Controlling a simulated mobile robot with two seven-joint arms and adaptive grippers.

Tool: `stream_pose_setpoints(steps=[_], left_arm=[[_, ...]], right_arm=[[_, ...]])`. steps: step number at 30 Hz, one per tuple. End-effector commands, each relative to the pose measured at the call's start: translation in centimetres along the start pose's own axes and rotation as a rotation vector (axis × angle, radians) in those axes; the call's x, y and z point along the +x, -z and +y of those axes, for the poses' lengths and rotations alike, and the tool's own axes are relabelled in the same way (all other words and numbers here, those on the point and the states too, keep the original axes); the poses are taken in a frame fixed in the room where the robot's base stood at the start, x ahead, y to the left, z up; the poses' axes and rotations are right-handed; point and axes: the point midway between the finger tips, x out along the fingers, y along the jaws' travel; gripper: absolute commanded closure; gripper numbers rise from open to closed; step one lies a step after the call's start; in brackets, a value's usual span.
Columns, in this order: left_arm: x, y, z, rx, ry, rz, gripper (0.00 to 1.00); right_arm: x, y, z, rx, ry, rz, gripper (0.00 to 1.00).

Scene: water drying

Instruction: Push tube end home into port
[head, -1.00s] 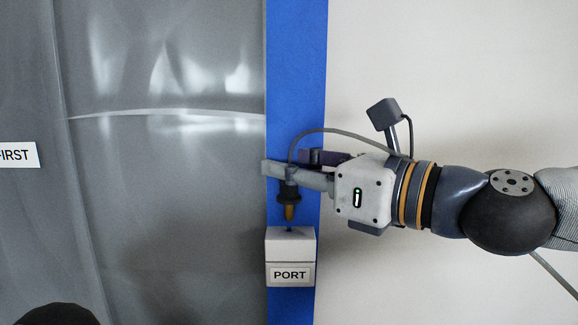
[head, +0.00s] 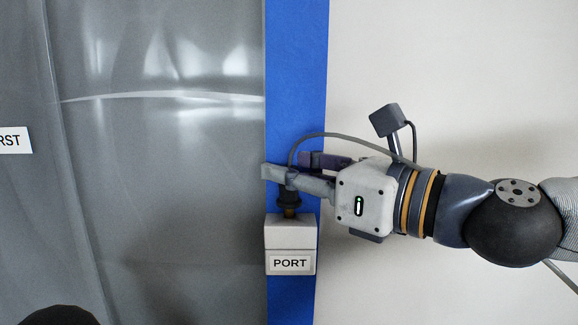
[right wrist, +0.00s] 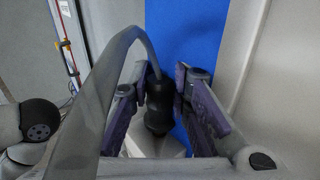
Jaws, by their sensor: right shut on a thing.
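The port (head: 290,236) is a white box labelled PORT on the blue strip. The tube (head: 335,135) is a grey hose that arches over my right gripper and down to a dark end fitting (head: 289,198) with a brass tip. The brass tip meets the top of the port, and only a short part of it shows; its depth inside I cannot tell. My right gripper (head: 285,174) is shut on the tube end, just above the port. In the right wrist view the dark tube end (right wrist: 157,105) sits upright between the purple-padded fingers. My left gripper is not in view.
A grey translucent plastic sheet (head: 160,200) covers the left side. A white sign (head: 12,140) ending in "RST" is at its left edge. The blue strip (head: 297,80) runs vertically behind the port. The pale wall (head: 450,80) to the right is bare.

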Motion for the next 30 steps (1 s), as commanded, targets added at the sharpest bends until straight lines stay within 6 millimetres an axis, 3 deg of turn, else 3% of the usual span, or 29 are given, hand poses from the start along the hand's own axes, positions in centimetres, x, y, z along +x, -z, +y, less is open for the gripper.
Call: stream_pose_setpoints(steps=[18,19,21,30], left_arm=[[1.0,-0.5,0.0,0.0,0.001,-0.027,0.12],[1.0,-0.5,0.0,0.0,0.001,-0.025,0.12],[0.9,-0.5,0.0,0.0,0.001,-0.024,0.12],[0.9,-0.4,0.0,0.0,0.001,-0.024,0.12]], right_arm=[[0.0,1.7,-0.1,0.002,0.001,0.001,1.0],[0.0,1.6,0.0,0.0,0.001,0.0,0.75],[0.0,1.5,0.0,0.0,0.001,0.0,0.59],[-0.1,1.5,0.0,0.0,0.001,0.0,0.59]])
